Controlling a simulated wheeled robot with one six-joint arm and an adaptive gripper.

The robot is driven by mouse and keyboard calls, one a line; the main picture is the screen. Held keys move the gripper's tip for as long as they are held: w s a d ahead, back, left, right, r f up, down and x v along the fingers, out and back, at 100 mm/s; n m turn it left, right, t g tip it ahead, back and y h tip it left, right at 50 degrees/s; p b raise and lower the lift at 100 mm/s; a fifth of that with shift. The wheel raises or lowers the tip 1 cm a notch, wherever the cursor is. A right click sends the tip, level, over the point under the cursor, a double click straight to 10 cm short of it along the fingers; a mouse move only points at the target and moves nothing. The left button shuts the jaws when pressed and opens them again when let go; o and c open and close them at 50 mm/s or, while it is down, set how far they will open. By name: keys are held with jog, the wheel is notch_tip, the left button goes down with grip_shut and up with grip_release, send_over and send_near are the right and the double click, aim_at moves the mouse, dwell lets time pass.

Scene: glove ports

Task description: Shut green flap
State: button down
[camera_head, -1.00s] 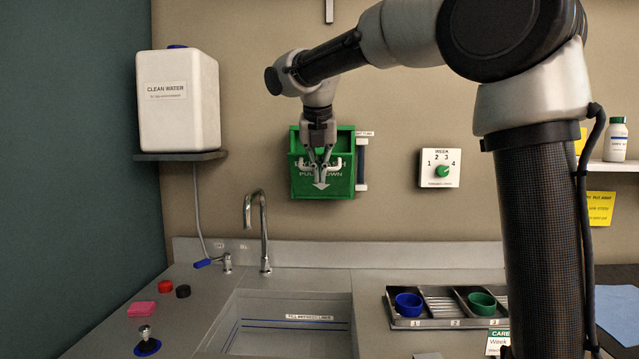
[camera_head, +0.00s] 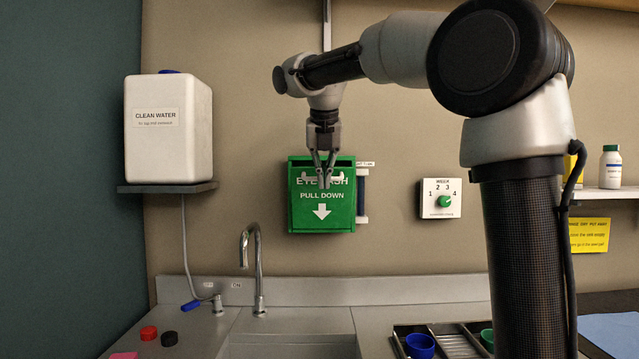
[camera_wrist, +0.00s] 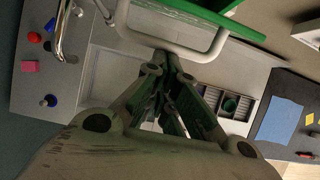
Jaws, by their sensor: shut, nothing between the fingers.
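The green flap (camera_head: 322,212) is the front of the green eyewash box on the wall. It reads "PULL DOWN" with a white arrow and stands nearly upright. A dark band shows between its top edge and the box rim (camera_head: 305,159), so it looks not quite flush. Its pale handle (camera_head: 308,180) runs across the upper part, partly hidden by my gripper. My gripper (camera_head: 324,186) points down, shut and empty, in front of the handle; contact cannot be told. In the wrist view the handle (camera_wrist: 214,48) curves just beyond my fingers, with a green edge (camera_wrist: 195,8) above.
A clean water tank (camera_head: 168,140) sits on a shelf at left. A dial plate (camera_head: 440,199) is on the wall at right. A tray with cups (camera_head: 455,345) is on the counter. The wall around the box is mostly clear.

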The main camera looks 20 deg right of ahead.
jog(key=w+r, duration=0.1)
jog(key=w, duration=0.1)
jog(key=w+d+r, duration=0.1)
jog(key=w+r, duration=0.1)
jog(key=w, duration=0.1)
jog(key=w+d+r, duration=0.1)
jog(key=w, duration=0.1)
jog(key=shift+w+d+r, duration=0.25)
jog(key=shift+w, duration=0.15)
jog(key=shift+w+d+r+g, duration=0.15)
jog(key=shift+w+g, duration=0.35)
jog(key=shift+w, duration=0.05)
jog(key=shift+w+d+g, duration=0.15)
jog(key=shift+w+g, duration=0.1)
jog(key=shift+g, duration=0.05)
jog(key=shift+r, duration=0.1)
